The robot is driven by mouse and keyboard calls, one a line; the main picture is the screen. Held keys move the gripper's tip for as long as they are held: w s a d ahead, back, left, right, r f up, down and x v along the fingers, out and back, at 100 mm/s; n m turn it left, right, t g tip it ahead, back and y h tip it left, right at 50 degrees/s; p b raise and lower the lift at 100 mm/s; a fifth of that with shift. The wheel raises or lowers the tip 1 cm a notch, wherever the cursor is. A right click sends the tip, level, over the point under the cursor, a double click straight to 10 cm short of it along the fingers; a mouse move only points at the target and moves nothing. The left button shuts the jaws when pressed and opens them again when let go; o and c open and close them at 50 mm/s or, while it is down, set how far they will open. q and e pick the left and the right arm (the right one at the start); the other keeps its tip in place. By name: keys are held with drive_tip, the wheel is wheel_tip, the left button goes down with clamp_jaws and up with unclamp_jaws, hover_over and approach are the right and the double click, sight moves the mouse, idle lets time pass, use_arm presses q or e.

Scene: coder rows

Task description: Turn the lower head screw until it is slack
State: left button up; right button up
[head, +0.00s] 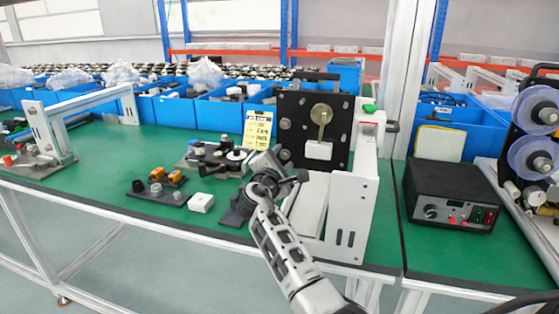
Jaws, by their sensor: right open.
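The coder stands on the green bench with a black upright plate (340,130) that carries a brass disc (321,114) and a white block (318,150). Two grey round screw heads show on the plate's left side, an upper one (285,123) and a lower one (285,154). My right gripper (277,157) is open, just left of and below the lower screw head, in front of the plate's lower left corner. I cannot tell whether its fingers touch that screw. My wrist hides part of the coder's base. My left gripper is out of view.
A yellow label card (257,135) stands behind the gripper. Small parts on dark plates (157,192) and a white block (201,202) lie to the left. A black control box (450,192) stands right. Blue bins (215,114) line the back.

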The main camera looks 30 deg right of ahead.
clamp_jaws()
drive_tip(key=shift+r, duration=0.1)
